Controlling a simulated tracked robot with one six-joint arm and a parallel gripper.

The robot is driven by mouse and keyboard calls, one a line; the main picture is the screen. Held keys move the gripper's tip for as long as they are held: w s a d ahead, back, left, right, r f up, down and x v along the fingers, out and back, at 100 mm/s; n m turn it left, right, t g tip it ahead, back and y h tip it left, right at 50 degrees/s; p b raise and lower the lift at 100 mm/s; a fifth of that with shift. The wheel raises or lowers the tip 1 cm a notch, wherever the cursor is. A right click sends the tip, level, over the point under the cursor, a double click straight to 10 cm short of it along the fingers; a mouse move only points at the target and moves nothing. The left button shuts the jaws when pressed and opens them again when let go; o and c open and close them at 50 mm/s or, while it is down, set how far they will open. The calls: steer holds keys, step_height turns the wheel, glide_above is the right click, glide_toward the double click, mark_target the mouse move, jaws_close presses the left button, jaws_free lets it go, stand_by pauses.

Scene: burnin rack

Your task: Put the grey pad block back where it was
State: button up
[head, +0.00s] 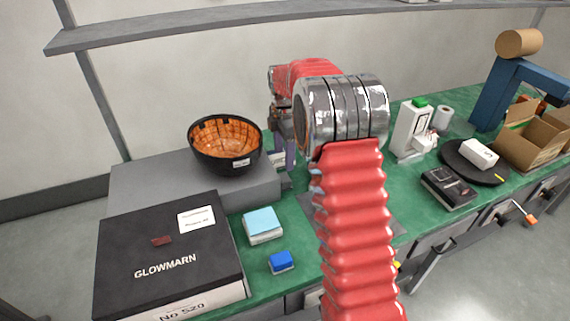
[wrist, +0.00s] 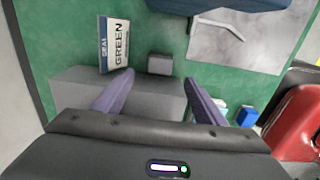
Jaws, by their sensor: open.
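The small grey pad block (wrist: 160,64) lies on the green bench top in the wrist view, just beyond my fingertips. It is beside the large grey riser and apart from the label box. My gripper (wrist: 158,78) is open with its two purple fingers spread, and nothing shows held between them. In the head view my gripper (head: 284,152) hangs beside the right end of the grey riser, partly hidden by my red arm. A small grey shape (head: 286,181) shows below it there, probably the same pad block.
The grey riser (head: 140,182) carries a black bowl (head: 226,163) with orange inside. A black GLOWMARN box (head: 165,255), light-blue pad stack (head: 262,224) and blue block (head: 281,262) stand in front. A SEAL GREEN box (wrist: 115,45) and a grey mat (wrist: 250,40) lie nearby.

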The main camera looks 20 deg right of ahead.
steer(key=shift+r, duration=0.6)
steer(key=s+a+r+m+t, duration=0.1)
steer(key=s+a+r+m, duration=0.3)
steer(key=s+r, duration=0.35)
steer(key=s+a+r+m+t, duration=0.2)
steer(key=s+a+r+m, duration=0.2)
steer(key=s+r, duration=0.35)
steer(key=s+a+f+m+t, duration=0.1)
steer(key=s+m, duration=0.4)
steer(key=s, duration=0.5)
steer(key=s+a+f+m+t, duration=0.1)
steer(key=s+a+m, duration=0.3)
steer(key=s, duration=0.7)
steer(key=shift+f+m+t, duration=0.15)
steer(key=shift+m+t, duration=0.15)
steer(key=shift+m, duration=0.2)
